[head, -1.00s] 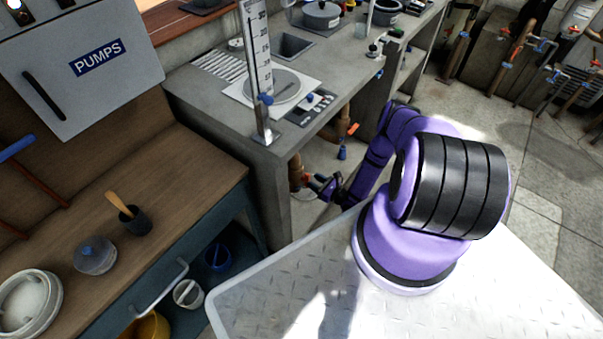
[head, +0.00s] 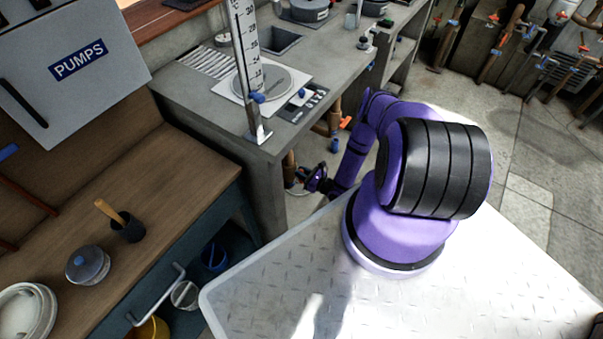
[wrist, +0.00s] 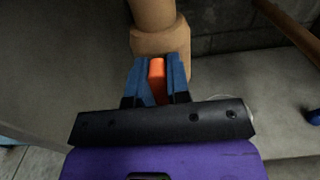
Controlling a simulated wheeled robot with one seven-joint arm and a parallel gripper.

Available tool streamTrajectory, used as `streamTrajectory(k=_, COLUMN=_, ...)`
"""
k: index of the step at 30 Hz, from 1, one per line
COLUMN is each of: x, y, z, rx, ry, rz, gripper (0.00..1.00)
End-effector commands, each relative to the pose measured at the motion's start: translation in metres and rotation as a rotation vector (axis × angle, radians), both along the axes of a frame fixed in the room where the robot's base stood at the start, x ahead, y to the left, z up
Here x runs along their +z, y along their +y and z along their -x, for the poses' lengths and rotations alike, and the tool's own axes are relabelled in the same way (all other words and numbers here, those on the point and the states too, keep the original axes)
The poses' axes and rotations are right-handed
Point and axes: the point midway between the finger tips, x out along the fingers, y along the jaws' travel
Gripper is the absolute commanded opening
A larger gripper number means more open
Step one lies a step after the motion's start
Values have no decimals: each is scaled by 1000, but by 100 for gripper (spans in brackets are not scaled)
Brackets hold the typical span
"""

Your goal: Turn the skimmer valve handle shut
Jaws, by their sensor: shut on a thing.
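An orange valve handle (wrist: 157,78) stands between the blue fingers of my gripper (wrist: 156,80) in the wrist view. The gripper is shut on it. Just beyond it is the tan pipe fitting (wrist: 160,42), with the pipe rising above. The handle's lower part is hidden by the fingers and the dark gripper body. In the head view my gripper (head: 300,178) is low under the concrete counter, by a brown pipe (head: 289,164). The held handle cannot be made out there. No label on this valve is readable.
A second brown pipe (head: 334,121) under the counter carries an orange handle (head: 346,123) and a blue one (head: 335,145). The concrete counter (head: 205,103) overhangs my gripper, its leg (head: 272,195) close on the left. A wooden bench (head: 165,170) stands left; open floor lies right.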

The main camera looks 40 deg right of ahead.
Motion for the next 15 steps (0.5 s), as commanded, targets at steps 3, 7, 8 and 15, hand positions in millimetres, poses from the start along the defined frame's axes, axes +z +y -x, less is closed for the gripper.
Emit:
streamTrajectory(k=3, x=-1, y=0, z=0, rx=0, ry=3, rz=0, gripper=0)
streamTrajectory(k=7, x=-1, y=-1, z=0, rx=-1, ry=9, rz=-12, gripper=0)
streamTrajectory(k=8, x=-1, y=-1, z=0, rx=-1, ry=11, rz=-17, gripper=0)
streamTrajectory(k=15, x=-2, y=-4, z=-1, rx=-3, ry=49, rz=-121, gripper=0)
